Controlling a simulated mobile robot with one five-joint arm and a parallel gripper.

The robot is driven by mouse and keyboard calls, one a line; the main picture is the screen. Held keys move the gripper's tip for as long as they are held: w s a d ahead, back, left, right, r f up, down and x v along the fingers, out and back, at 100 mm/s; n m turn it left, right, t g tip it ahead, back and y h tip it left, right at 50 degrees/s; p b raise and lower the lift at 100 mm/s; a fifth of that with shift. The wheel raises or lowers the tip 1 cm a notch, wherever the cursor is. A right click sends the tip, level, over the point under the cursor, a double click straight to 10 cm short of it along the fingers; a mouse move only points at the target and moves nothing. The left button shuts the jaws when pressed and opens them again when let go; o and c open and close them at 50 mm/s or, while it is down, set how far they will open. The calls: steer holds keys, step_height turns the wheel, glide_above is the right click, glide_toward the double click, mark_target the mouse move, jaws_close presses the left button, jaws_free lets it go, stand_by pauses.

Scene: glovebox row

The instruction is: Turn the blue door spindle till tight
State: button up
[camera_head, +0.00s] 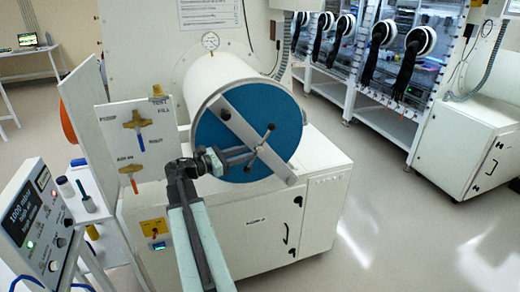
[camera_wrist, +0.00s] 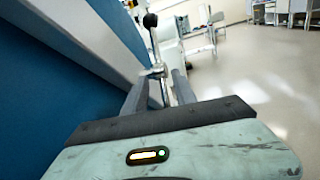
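The blue round door (camera_head: 215,130) closes the end of a white cylinder. A grey bar (camera_head: 240,122) crosses it diagonally. The door spindle (camera_head: 258,146) stands out from the bar's middle, with thin handle rods ending in dark knobs. My gripper (camera_head: 250,155) reaches in from the left, its fingertips at the spindle. In the wrist view my gripper's fingers (camera_wrist: 158,82) are apart, with part of the metal spindle handle (camera_wrist: 156,72) between their tips. Gaps seem to show beside it. A dark knob (camera_wrist: 150,20) rises beyond. Exact contact is hard to tell.
A white panel (camera_head: 135,145) with brass valves stands left of the door. A control box (camera_head: 40,225) is at the lower left. A white cabinet (camera_head: 320,205) stands below the cylinder. Gloveboxes (camera_head: 375,65) line the back right. The floor (camera_head: 410,220) at right is clear.

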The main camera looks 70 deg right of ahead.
mark_target(259, 148)
steer(key=x, duration=0.6)
steer(key=shift+s+d, duration=0.15)
steer(key=shift+d, duration=0.05)
jaws_close()
stand_by(1.0)
steer(key=shift+r, duration=0.1)
